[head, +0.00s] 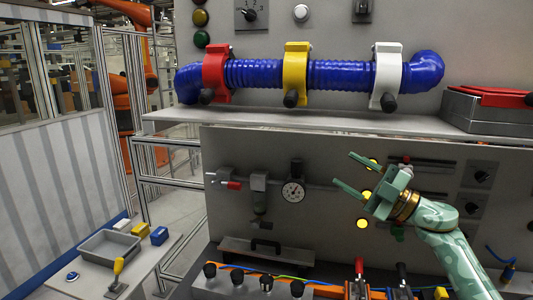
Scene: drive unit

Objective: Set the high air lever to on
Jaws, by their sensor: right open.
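The air line on the grey panel carries a lever with a red grip (232,185) at its left end, a filter unit (259,184) and a round gauge (293,191). Another pipe fitting (405,162) shows at the upper right of the panel, partly behind my gripper. No label is readable, so I cannot tell which one is the high air lever. My right gripper (344,169) is open and empty in front of the panel, right of the gauge, with its fingers pointing left. It partly covers a column of yellow lamps (362,223). My left gripper is out of view.
Below stand upright levers, one red (359,268) and one black (402,273). A side table at left holds a grey tray (109,246).

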